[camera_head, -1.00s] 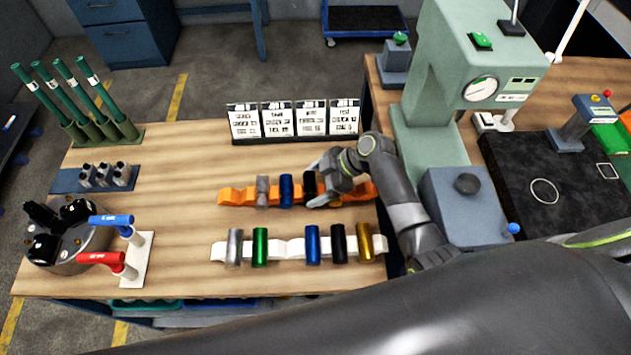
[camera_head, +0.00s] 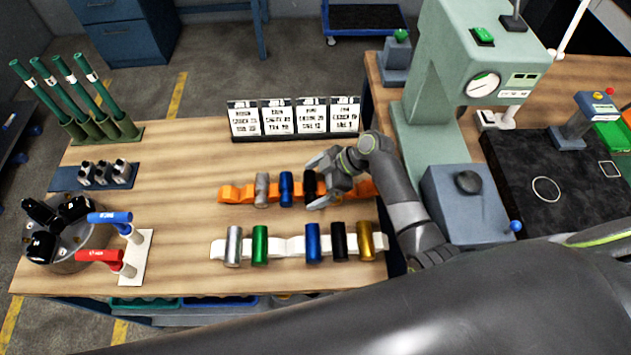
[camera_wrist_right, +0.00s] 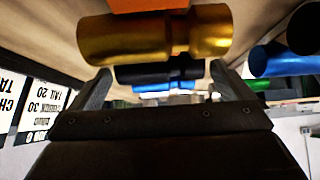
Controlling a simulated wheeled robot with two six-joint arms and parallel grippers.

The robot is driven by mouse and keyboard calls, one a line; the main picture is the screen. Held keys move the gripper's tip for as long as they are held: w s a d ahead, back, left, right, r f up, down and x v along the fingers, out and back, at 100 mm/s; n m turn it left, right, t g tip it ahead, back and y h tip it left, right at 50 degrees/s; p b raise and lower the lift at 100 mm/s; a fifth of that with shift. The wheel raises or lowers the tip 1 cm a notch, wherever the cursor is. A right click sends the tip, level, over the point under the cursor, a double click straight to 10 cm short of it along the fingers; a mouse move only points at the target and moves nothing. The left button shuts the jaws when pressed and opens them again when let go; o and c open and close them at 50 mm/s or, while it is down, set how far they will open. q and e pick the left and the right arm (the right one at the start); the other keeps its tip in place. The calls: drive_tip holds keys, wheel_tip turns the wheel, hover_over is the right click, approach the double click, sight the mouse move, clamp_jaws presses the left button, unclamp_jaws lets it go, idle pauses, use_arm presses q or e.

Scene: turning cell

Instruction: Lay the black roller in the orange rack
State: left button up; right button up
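The black roller (camera_head: 309,184) lies across the orange rack (camera_head: 228,194), just right of a blue roller. In the right wrist view it is the dark roller (camera_wrist_right: 158,73) behind a gold roller (camera_wrist_right: 155,38). My right gripper (camera_head: 318,183) is over the right part of the rack, pointing left. Its two fingers are spread and nothing is gripped between them; it also shows in the right wrist view (camera_wrist_right: 163,92). The gripper covers the gold roller's place in the head view. My left gripper is not in view.
The orange rack also holds a silver roller (camera_head: 262,190) and a blue roller (camera_head: 286,189). In front, a white rack (camera_head: 285,247) holds several coloured rollers. White cards (camera_head: 278,118) stand behind. A green press (camera_head: 425,130) stands to the right.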

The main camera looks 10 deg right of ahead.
drive_tip(key=shift+s+f, duration=0.1)
drive_tip(key=shift+d, duration=0.1)
drive_tip(key=p+v, duration=0.5)
drive_tip(key=v, duration=0.3)
drive_tip(key=shift+v, duration=2)
